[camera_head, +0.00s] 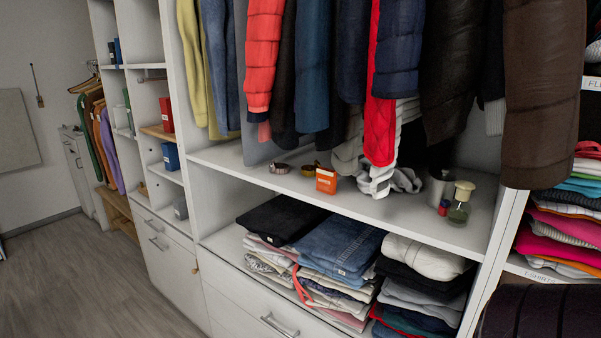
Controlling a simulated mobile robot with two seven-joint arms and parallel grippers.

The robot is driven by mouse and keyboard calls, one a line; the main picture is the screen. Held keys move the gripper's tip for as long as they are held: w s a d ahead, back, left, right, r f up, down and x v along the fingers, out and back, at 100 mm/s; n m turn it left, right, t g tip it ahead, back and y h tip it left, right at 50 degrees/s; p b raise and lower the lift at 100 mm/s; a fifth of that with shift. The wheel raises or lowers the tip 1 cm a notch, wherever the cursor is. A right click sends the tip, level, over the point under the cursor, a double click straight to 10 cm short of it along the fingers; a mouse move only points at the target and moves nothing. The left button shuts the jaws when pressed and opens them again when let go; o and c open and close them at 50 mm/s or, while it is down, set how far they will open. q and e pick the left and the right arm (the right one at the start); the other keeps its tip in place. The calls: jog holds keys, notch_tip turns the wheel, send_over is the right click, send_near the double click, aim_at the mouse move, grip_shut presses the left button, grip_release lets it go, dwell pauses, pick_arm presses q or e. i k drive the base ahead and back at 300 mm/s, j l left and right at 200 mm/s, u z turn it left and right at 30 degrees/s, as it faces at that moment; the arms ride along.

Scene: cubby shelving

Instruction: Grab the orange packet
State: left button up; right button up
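The orange packet (326,180) stands on the white middle shelf (234,158), under the hanging jackets. It is a small box-like packet with pale markings on its front. Its front face is in plain view. Neither of my grippers shows in the head view.
A dark bracelet-like item (280,168) lies left of the packet. A glass bottle (459,205) and a grey cup (437,187) stand at the shelf's right. Jackets hang close above. Folded jeans (341,245) lie below. A dark ribbed shape (540,312) fills the lower right corner.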

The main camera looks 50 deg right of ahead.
aim_at(326, 178)
jog(key=i+j+z, duration=0.1)
jog(key=i+z, duration=0.3)
jog(key=i+j+z, duration=0.4)
jog(key=i, duration=0.15)
jog(key=i+z, duration=0.2)
jog(key=z, duration=0.2)
jog(key=i+j+z, duration=0.2)
jog(key=z, duration=0.2)
jog(key=i+j+z, duration=0.15)
jog(key=z, duration=0.3)
jog(key=i+j+z, duration=0.2)
jog(key=z, duration=0.2)
jog(key=i+j+z, duration=0.1)
jog(key=j+z, duration=0.3)
